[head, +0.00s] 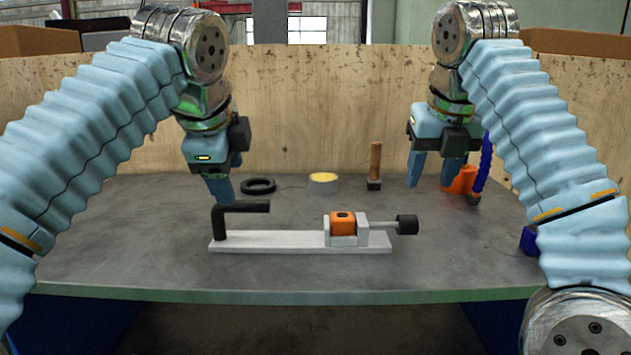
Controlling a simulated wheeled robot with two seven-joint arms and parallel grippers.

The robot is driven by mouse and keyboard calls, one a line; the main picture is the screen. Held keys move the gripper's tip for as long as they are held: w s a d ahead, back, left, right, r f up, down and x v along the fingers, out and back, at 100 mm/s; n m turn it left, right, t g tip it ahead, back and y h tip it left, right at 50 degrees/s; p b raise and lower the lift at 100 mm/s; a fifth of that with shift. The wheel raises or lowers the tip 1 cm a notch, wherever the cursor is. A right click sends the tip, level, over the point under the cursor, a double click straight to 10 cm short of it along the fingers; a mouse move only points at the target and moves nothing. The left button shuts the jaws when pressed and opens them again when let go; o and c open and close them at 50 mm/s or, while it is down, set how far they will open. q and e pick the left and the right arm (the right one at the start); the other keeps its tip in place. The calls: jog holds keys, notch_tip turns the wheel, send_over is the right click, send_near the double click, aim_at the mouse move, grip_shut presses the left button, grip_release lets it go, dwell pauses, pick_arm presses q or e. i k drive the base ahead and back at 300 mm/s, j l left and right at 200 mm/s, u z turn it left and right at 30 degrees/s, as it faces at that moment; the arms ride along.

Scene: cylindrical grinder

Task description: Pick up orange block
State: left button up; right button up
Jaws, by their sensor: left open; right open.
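The orange block (342,223) sits in the holder of a white clamp fixture (280,242) on the grey table, to the right of the fixture's middle. The block's top and front show; its lower part is hidden by the holder. My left gripper (222,192) points down above the fixture's left end, left of the block and apart from it. It is open, though its fingers overlap in this view. My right gripper (432,178) is open and empty, pointing down behind and to the right of the block.
A black bent handle (242,208) rises at the fixture's left end, and a black knob (407,225) ends its right side. Behind lie a black ring (258,185), a tape roll (323,182) and a wooden-handled brush (375,165). An orange object (461,181) and blue hose (484,165) stand at right.

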aim_at(341, 223)
jog(key=k, duration=0.95)
